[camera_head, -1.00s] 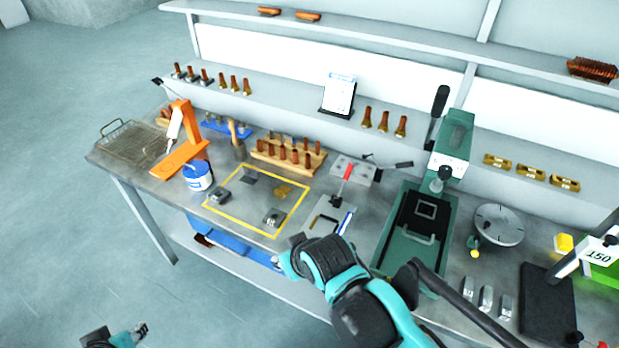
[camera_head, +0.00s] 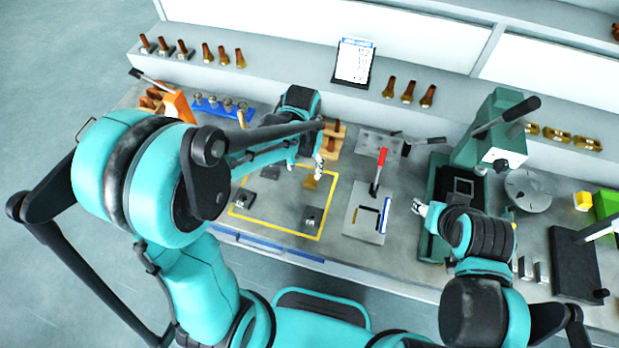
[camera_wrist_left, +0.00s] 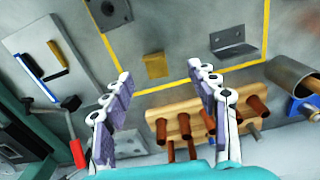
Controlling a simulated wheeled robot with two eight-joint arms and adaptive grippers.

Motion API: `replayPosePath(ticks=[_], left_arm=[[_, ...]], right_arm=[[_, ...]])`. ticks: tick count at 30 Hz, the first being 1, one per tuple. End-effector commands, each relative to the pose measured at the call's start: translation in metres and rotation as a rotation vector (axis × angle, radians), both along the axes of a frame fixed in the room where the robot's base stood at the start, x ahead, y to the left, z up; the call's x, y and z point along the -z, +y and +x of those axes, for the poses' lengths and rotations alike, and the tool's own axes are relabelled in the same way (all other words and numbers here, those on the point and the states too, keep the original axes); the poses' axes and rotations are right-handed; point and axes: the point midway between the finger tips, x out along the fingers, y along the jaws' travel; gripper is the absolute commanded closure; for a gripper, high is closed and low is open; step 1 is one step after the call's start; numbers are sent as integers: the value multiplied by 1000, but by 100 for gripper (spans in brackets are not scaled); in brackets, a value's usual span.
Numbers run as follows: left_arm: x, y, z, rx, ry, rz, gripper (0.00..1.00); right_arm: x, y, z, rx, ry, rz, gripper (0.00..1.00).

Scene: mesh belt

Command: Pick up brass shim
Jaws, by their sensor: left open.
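The brass shim (camera_head: 310,183) is a small gold piece lying inside the yellow outline on the bench. In the left wrist view the shim (camera_wrist_left: 155,66) lies flat, beyond and between my fingertips. My left gripper (camera_head: 305,164) is over the outline's back edge, close to the shim, fingers pointing down. In the left wrist view its two fingers (camera_wrist_left: 158,75) are spread with nothing between them. My right gripper (camera_head: 421,208) is by the green press, away from the shim; its jaw opening is too small to tell.
Dark metal pieces, a bracket (camera_wrist_left: 232,45) and a block (camera_head: 312,218), lie near the shim. A wooden rack (camera_wrist_left: 185,120) of copper-coloured pegs stands close under my left fingers. A red-handled clamp (camera_head: 378,172) and a green press (camera_head: 482,150) stand to the right.

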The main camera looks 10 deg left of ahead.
Motion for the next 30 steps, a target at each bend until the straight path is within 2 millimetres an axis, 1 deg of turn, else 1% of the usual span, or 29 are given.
replayPosePath(ticks=[2, 11, 15, 18, 21, 27, 28, 29, 30], left_arm=[[6, -1, 1, 3, 11, 1, 41], [42, -4, 1, 5, 14, 1, 41], [65, -9, -1, 4, 13, 1, 41], [77, -8, -1, 3, 13, 1, 41], [82, -8, -1, 3, 13, 1, 41], [81, -8, -1, 3, 13, 1, 41], [81, -8, -1, 3, 13, 1, 47], [81, -8, -1, 3, 12, 1, 55], [81, -8, -1, 3, 12, 1, 65]], right_arm=[[0, 0, 0, 0, 0, 0, 53], [11, 0, 0, 0, 0, 0, 53], [19, 0, 0, 0, 0, 0, 53], [22, 0, 0, 0, 0, 0, 53], [23, 0, 0, 0, 0, 0, 53], [22, 0, 0, 0, 0, 0, 53], [22, 0, 0, 0, 0, 0, 53], [22, 0, 0, 0, 0, 0, 53], [22, 0, 0, 0, 0, 0, 53]])
